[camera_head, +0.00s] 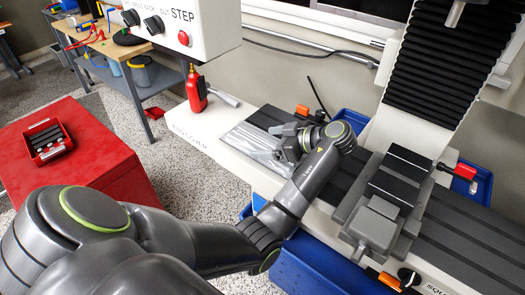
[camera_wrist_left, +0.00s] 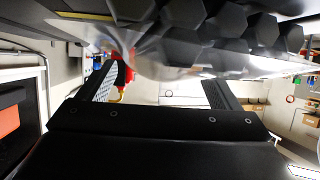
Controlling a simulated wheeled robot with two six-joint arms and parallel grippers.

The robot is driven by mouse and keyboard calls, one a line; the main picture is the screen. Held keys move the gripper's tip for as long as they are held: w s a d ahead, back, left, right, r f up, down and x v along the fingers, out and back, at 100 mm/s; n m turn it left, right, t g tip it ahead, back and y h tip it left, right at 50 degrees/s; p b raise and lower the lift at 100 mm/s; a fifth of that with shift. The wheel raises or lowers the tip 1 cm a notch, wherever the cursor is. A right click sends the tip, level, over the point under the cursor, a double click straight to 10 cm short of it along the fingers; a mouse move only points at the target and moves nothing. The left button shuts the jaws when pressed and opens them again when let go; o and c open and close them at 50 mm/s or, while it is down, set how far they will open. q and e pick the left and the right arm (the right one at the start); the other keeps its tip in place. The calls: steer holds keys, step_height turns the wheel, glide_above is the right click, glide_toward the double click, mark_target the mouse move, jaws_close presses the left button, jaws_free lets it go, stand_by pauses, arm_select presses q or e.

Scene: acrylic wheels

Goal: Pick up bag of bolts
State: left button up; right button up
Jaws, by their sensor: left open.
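The clear bag of bolts (camera_head: 250,142) lies on the milling machine's table in the head view, partly hidden by my left gripper. In the left wrist view the bag (camera_wrist_left: 205,32) fills the top of the picture, very close, with several dark hexagonal bolts in shiny clear film. My left gripper (camera_head: 277,143) is at the bag's right side, low over the table. In the wrist view its two fingers (camera_wrist_left: 160,88) stand wide apart, with no bag clearly held between them. Whether a finger touches the bag cannot be told. My right gripper is not in view.
A red bottle (camera_head: 196,92) stands behind the bag. A grey vise (camera_head: 385,205) sits on the machine table to the right. The control box (camera_head: 175,28) hangs above left. A red cabinet (camera_head: 85,175) with a small red bin (camera_head: 47,141) stands at left.

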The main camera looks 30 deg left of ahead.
arm_select(q)
jaws_close()
steer(key=shift+r, duration=0.1)
stand_by(0.7)
steer(key=shift+r, duration=0.1)
